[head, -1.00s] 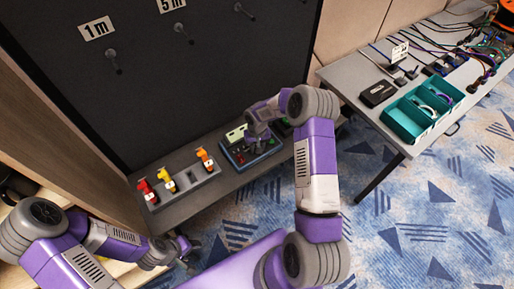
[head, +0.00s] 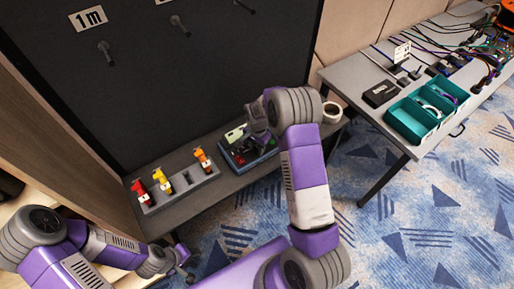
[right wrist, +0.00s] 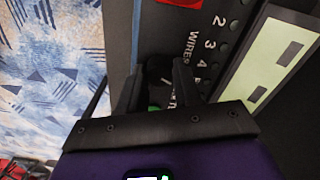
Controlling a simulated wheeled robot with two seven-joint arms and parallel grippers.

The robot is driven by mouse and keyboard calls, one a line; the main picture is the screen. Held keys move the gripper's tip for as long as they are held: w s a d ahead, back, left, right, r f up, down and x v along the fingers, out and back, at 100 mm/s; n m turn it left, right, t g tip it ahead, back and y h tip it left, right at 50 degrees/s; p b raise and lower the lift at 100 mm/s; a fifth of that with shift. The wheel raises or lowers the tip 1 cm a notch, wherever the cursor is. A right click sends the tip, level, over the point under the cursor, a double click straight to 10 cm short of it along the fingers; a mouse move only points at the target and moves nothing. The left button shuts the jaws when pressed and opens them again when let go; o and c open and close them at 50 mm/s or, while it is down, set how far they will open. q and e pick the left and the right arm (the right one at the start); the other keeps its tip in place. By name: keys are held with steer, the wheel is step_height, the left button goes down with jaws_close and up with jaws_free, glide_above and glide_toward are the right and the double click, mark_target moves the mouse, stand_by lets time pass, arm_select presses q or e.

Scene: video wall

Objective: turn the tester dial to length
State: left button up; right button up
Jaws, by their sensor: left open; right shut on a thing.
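The tester (head: 238,134) is a dark blue-edged box with a pale green display, on the low bench at the foot of the black wall. In the right wrist view its dark face (right wrist: 212,62) shows a red part, the digits 2, 3, 4, partly covered lettering and the pale display (right wrist: 272,62). My right gripper (right wrist: 158,75) is over this face, shut on the dark dial (right wrist: 158,68) between its fingertips. The fingers hide most of the dial, so its setting cannot be read. My left gripper (head: 187,273) is open and empty, low in the head view, away from the tester.
A grey holder (head: 178,191) with red, yellow and orange-handled tools stands left of the tester. A white roll (head: 332,112) lies at the bench's right end. A grey table (head: 352,76) at right carries teal bins (head: 412,122) and cables. Patterned carpet is clear between.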

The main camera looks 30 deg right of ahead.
mark_target(257, 149)
steer(key=shift+m, duration=1)
steer(key=o, duration=1)
steer(key=shift+o, duration=0.2)
steer(key=shift+r, duration=0.15)
step_height(257, 149, up, 7)
steer(key=shift+r+p, duration=0.2)
steer(key=shift+p, duration=0.35)
